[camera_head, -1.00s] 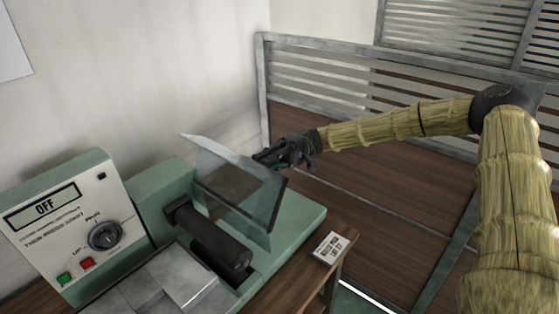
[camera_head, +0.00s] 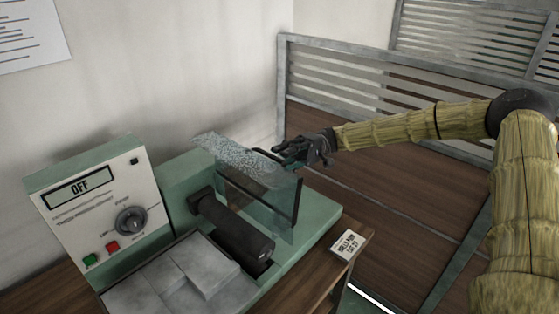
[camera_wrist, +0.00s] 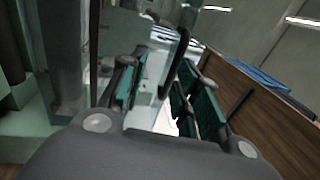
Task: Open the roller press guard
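The roller press guard (camera_head: 262,203) is a clear, dark-edged panel standing over the black roller (camera_head: 235,230). Its upper pane (camera_head: 238,156) slopes and catches a bright speckled glare. My gripper (camera_head: 283,156) is at the guard's right upper edge, on the far side from the control box. In the wrist view my gripper's green-padded fingers (camera_wrist: 160,85) are apart. A black curved bar (camera_wrist: 181,50), seemingly the guard's handle, shows between them with a visible gap to the right finger. I cannot tell if the left finger touches it.
The control box (camera_head: 97,200) reads OFF, with a knob (camera_head: 131,221) and green and red buttons. A grey metal feed plate (camera_head: 185,275) lies before the roller. A small label (camera_head: 347,246) lies on the wooden table (camera_head: 305,277). A slatted partition (camera_head: 400,160) stands behind my arm.

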